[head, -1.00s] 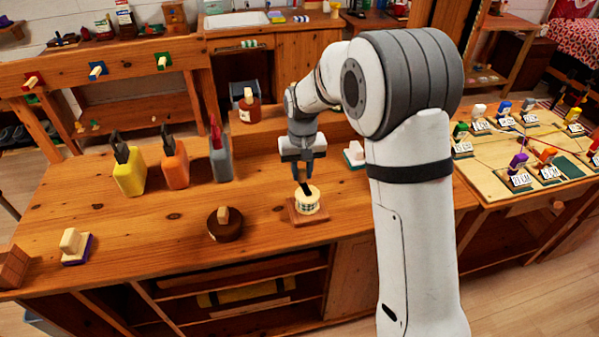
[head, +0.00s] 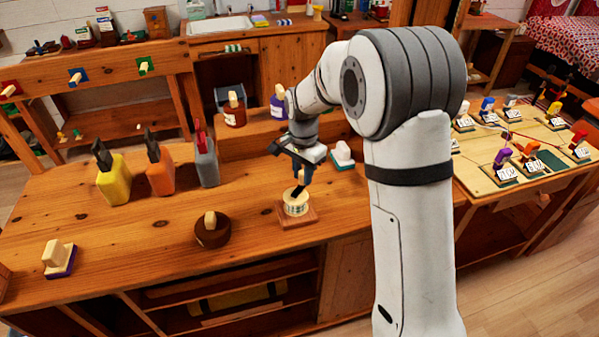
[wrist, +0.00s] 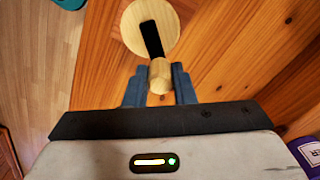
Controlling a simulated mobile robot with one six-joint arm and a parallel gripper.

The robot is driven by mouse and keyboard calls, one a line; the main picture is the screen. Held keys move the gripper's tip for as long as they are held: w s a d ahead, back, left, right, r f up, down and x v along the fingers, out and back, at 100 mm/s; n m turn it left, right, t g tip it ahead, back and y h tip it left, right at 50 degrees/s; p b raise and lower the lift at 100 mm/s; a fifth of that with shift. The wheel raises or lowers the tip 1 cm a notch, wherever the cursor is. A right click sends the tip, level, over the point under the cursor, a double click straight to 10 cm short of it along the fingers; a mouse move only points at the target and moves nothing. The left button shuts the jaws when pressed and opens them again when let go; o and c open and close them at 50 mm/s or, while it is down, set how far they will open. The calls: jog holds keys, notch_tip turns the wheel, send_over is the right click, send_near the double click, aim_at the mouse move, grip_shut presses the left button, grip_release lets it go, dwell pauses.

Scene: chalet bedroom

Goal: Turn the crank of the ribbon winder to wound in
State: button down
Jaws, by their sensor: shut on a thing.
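The ribbon winder (head: 297,207) stands on the wooden bench, a pale round drum on a square brown base. Its black crank arm (wrist: 152,40) runs across the drum's top in the wrist view and ends in a pale wooden knob (wrist: 160,76). My gripper (head: 300,182) is above the winder, tilted. In the wrist view my gripper's blue-grey fingers (wrist: 160,88) are shut on the knob, one on each side. The base of the winder is mostly hidden in the wrist view.
A round brown block with a knob (head: 211,230) stands left of the winder. A white-topped block (head: 342,155) is close behind it on the right. Yellow (head: 114,180), orange (head: 160,177) and grey (head: 206,165) holders stand further left. Bench in front is clear.

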jog(key=s+m+b, duration=0.1)
jog(key=s+m, duration=0.5)
jog(key=m, duration=1.6)
jog(key=shift+s+d+b, duration=0.2)
jog(key=shift+b, duration=0.15)
jog(key=shift+m, duration=0.3)
jog(key=c, duration=1.2)
grip_release()
notch_tip(320, 180, up, 8)
